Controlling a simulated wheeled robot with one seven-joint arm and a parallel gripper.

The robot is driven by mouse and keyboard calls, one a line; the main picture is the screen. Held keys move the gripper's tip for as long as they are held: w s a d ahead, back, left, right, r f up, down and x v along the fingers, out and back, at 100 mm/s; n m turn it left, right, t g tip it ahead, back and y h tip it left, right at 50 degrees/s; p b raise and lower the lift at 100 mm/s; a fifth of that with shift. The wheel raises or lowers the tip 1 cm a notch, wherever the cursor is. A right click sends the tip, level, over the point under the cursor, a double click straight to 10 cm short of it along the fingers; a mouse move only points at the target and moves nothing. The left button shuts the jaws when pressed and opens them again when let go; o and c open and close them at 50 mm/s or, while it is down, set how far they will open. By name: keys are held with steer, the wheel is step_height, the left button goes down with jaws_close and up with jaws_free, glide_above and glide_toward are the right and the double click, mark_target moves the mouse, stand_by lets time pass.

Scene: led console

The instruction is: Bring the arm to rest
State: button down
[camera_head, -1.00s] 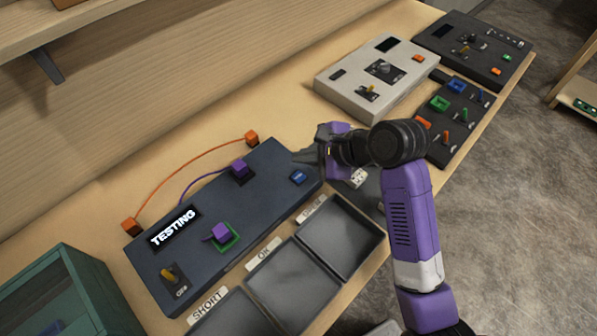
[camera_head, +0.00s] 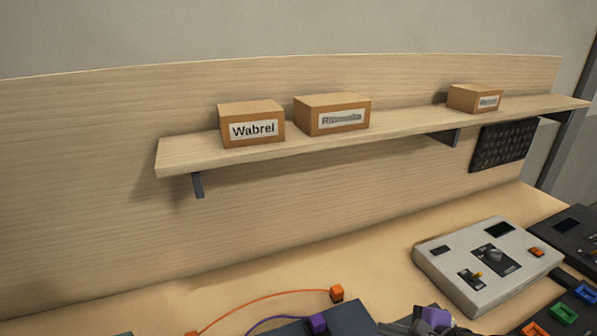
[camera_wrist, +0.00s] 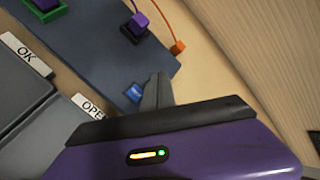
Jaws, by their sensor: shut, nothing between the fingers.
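My gripper (camera_wrist: 160,88) shows in the wrist view with its dark fingers together and nothing between them. It hangs over the right end of the dark blue console (camera_wrist: 85,45), close to a blue button (camera_wrist: 133,92); whether it touches is not clear. In the head view only the top of my purple and dark wrist shows at the bottom edge, and the fingers are hard to make out. The far end of the console (camera_head: 345,316) also shows there, with a purple plug (camera_head: 318,323) and an orange plug (camera_head: 336,293) behind it.
A shelf (camera_head: 180,155) on the back panel carries cardboard boxes, one marked Wabrel (camera_head: 252,130). A light grey device (camera_head: 450,262) and a dark device (camera_head: 575,230) stand at the right.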

steer(key=w+d+r+n+t+h, duration=0.2)
steer(key=w+d+r+n+t, duration=0.1)
steer(key=d+r+n+t, duration=0.15)
steer(key=s+a+f+n+h+b, duration=0.1)
steer(key=s+n, duration=0.4)
steer(key=s, duration=0.7)
steer(key=s+a+f+n+t+b, duration=0.1)
steer(key=s+f+n+b, duration=0.3)
steer(key=s, duration=0.9)
steer(key=s+a+f+n+t+h+b, duration=0.1)
steer(key=s+n, duration=0.5)
steer(key=s, duration=0.6)
steer(key=shift+s+a+f+h+b, duration=0.35)
steer(key=shift+a+f+b, duration=0.5)
steer(key=shift+a, duration=0.3)
